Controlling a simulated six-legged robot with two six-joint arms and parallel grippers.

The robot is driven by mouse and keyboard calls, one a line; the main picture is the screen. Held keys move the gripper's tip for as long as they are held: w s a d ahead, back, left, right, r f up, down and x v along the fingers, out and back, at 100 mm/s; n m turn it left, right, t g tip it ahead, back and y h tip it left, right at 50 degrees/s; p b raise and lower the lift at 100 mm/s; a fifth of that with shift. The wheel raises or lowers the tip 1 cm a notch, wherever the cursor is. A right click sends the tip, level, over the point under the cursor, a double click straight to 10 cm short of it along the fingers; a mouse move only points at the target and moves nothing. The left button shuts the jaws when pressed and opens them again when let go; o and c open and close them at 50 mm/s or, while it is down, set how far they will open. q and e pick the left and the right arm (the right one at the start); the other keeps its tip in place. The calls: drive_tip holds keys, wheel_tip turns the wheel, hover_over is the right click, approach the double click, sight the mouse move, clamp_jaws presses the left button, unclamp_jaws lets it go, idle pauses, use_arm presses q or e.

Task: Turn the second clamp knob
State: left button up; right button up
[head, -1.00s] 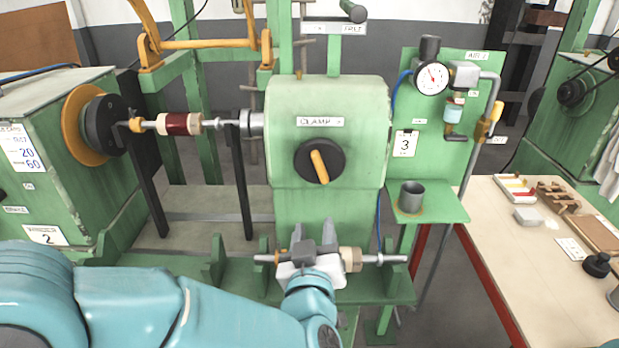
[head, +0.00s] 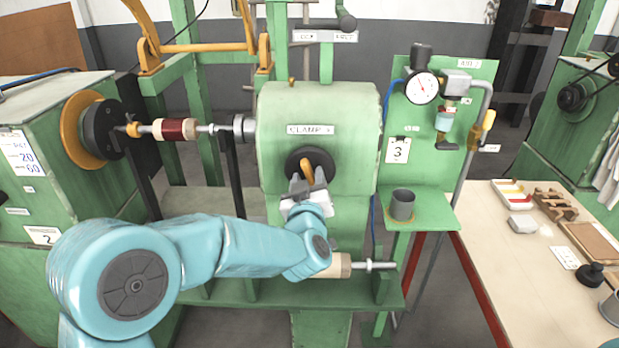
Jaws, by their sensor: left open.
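The clamp knob is a black disc with an orange bar handle (head: 308,163) on the front of the green clamp housing (head: 345,112), below a "CLAMP" label. The bar is tilted, its upper end to the left. My left gripper (head: 307,182) is open just below and in front of the knob, with its fingers pointing up at it. The fingers hide the lower part of the knob; whether they touch the handle I cannot tell. A coil with a dark red winding (head: 176,130) sits on the shaft left of the housing. My right gripper is not in view.
A pale roller on a rod (head: 338,266) lies below the housing, partly behind my left arm. A green panel at the right carries a gauge (head: 421,88) and a shelf with a grey cup (head: 402,205). A workbench (head: 495,265) with small items stands at the right.

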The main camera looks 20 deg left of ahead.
use_arm(q)
drive_tip(key=shift+w, duration=0.1)
clamp_jaws()
drive_tip(key=shift+f, duration=0.1)
